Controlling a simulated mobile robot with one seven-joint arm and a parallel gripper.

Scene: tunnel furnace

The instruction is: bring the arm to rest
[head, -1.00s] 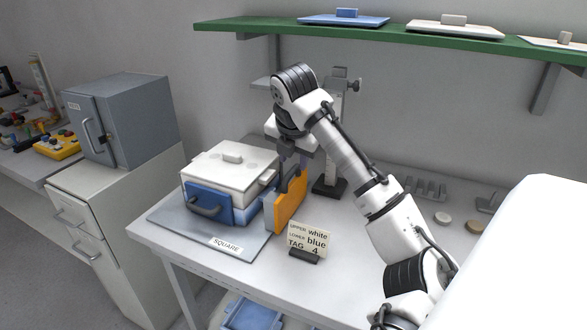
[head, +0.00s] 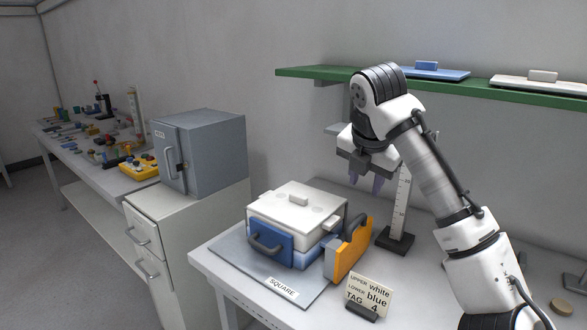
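My gripper (head: 367,182) hangs fingers-down above the table, over the back of the orange plate (head: 350,250) with its dark handle. Its two fingers are apart with nothing between them, and it touches nothing that I can see. The arm is bent, with the wrist high in front of the wall and shelf. The orange plate stands upright against the right side of the small box furnace (head: 296,209), which has a white upper part, a blue front door with a dark handle, and a blue lower part.
The furnace stands on a grey mat (head: 238,264) labelled SQUARE. A card (head: 369,294) reads upper white, lower blue, tag 4. A green shelf (head: 310,73) with lids crosses above. A grey cabinet (head: 220,150) stands left.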

